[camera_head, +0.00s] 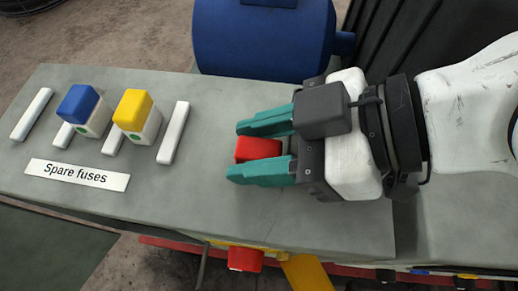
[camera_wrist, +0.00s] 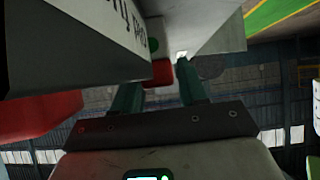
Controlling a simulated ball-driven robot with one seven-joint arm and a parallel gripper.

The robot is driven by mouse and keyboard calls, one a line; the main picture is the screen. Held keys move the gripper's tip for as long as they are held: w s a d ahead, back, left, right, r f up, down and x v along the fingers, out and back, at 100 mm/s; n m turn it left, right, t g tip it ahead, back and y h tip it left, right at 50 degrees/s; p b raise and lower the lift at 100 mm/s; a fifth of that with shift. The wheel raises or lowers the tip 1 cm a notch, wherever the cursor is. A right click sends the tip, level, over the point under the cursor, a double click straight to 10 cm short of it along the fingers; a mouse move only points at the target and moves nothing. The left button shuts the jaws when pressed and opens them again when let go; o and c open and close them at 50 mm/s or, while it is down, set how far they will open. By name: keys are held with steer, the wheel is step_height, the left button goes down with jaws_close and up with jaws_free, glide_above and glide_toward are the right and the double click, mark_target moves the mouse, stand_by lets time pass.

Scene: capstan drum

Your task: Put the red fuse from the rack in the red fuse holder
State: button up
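A red fuse (camera_head: 258,149) shows as a red cap between the teal fingers of my gripper (camera_head: 262,148), over the right half of the grey cabinet top. The fingers point left in the head view and are shut on it from both sides. In the wrist view my gripper (camera_wrist: 157,88) has the red fuse (camera_wrist: 163,72) between its fingers, with a green dot above the cap. A red part (camera_head: 245,258) juts from the cabinet front; I cannot tell whether it is the red fuse holder. The fuse's lower body is mostly hidden.
The spare-fuse rack has white bars (camera_head: 172,132), with a blue fuse (camera_head: 78,103) and a yellow fuse (camera_head: 133,109); its leftmost slot is empty. A "Spare fuses" label (camera_head: 78,175) lies in front. A blue drum (camera_head: 262,42) stands behind. A yellow part (camera_head: 305,273) sticks out in front.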

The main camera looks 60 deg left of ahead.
jaws_close()
steer(key=shift+r, duration=0.15)
